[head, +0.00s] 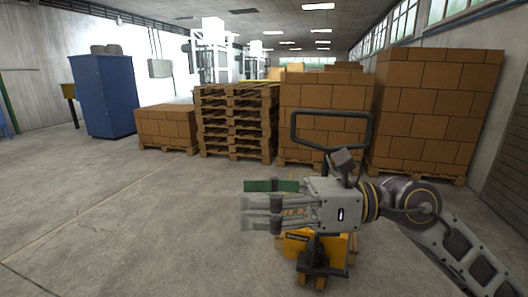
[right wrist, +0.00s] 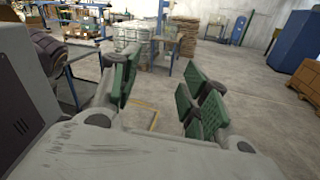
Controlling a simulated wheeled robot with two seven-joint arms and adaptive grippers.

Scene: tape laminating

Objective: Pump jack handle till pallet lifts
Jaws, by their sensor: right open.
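The pallet jack handle (head: 332,112) is a dark rectangular loop standing upright in the head view. Its yellow body (head: 330,245) is on the floor below, partly hidden by my right arm. My right gripper (head: 255,205) reaches across in front of the jack, pointing left, below the loop. In the right wrist view my right gripper (right wrist: 155,98) has its green-padded fingers apart with only floor between them. It is apart from the handle loop. A bit of pallet wood shows behind the jack body, mostly hidden. My left gripper is not in view.
Box stacks on pallets (head: 325,95) (head: 437,115) stand behind the jack, with a pile of empty pallets (head: 235,120) and a low box stack (head: 166,127) to the left. A blue cabinet (head: 103,95) is at far left. The floor at left front is clear.

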